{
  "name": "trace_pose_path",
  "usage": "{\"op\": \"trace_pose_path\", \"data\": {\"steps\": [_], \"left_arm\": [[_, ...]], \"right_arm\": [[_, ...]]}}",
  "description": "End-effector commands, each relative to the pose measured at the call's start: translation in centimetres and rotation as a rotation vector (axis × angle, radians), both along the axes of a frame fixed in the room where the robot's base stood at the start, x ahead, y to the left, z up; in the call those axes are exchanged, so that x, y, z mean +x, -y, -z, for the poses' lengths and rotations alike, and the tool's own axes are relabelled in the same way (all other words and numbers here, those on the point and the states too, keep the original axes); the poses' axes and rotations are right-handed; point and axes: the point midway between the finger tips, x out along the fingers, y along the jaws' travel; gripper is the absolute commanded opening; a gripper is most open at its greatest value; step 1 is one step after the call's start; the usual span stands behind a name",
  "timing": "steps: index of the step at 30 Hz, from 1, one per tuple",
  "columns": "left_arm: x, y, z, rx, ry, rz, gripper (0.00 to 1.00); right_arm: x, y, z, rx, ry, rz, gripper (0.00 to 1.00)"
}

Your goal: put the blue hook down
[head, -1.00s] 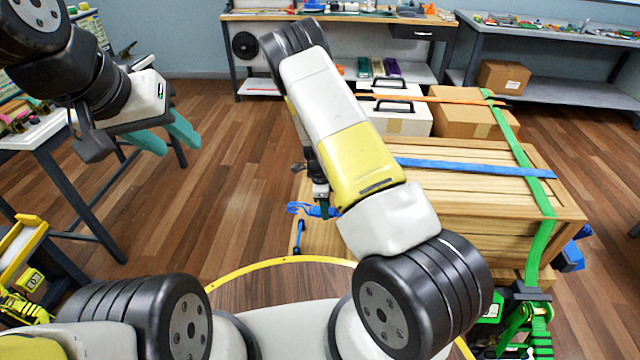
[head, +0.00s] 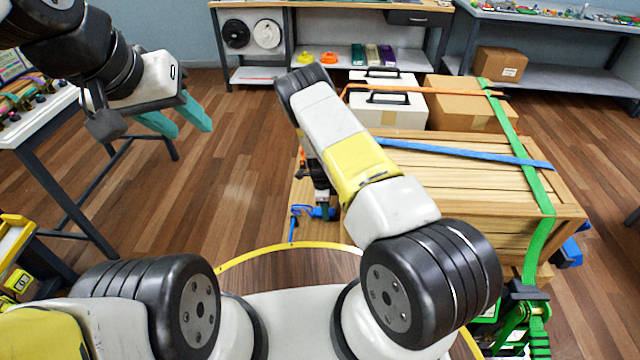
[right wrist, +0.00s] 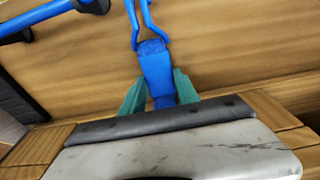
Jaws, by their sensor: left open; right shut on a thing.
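The blue hook (right wrist: 146,22) shows at the top of the right wrist view, its two wire prongs joined to blue webbing (right wrist: 157,72). My right gripper (right wrist: 158,95) is shut on it, with a teal finger on each side of the webbing. Pale wood fills the view behind the hook; I cannot tell whether the hook touches it. In the head view the blue hook (head: 318,211) is at the left end of the wooden crate, and my right gripper (head: 322,208) is mostly hidden by my arm. My left gripper (head: 184,122) is open and empty over the floor.
The wooden crate (head: 470,200) carries a blue strap (head: 470,153) and a green strap (head: 530,170). A blue bar (right wrist: 35,20) lies left of the hook. White cases (head: 395,108) and a cardboard box (head: 455,112) stand behind.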

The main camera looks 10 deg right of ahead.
Motion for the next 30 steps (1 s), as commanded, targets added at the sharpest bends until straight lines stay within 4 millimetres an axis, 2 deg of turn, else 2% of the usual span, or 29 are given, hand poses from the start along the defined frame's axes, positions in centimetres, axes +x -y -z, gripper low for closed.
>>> {"op": "trace_pose_path", "data": {"steps": [11,12,15,25,30], "left_arm": [[0.0,0.0,0.0,0.0,0.0,0.0,0.42],[0.0,0.0,0.0,0.0,0.0,0.0,0.42],[0.0,0.0,0.0,0.0,0.0,0.0,0.42],[0.0,0.0,0.0,0.0,0.0,0.0,0.42],[0.0,0.0,0.0,0.0,0.0,0.0,0.42]], "right_arm": [[0.1,0.0,0.6,0.0,0.001,0.0,0.23],[0.1,0.0,0.6,0.0,0.001,0.0,0.43],[0.1,0.0,0.6,0.0,0.001,0.0,0.59],[0.1,0.0,0.4,0.0,0.001,0.001,0.59],[0.2,-0.3,-1.7,0.0,0.003,0.0,0.59]]}}
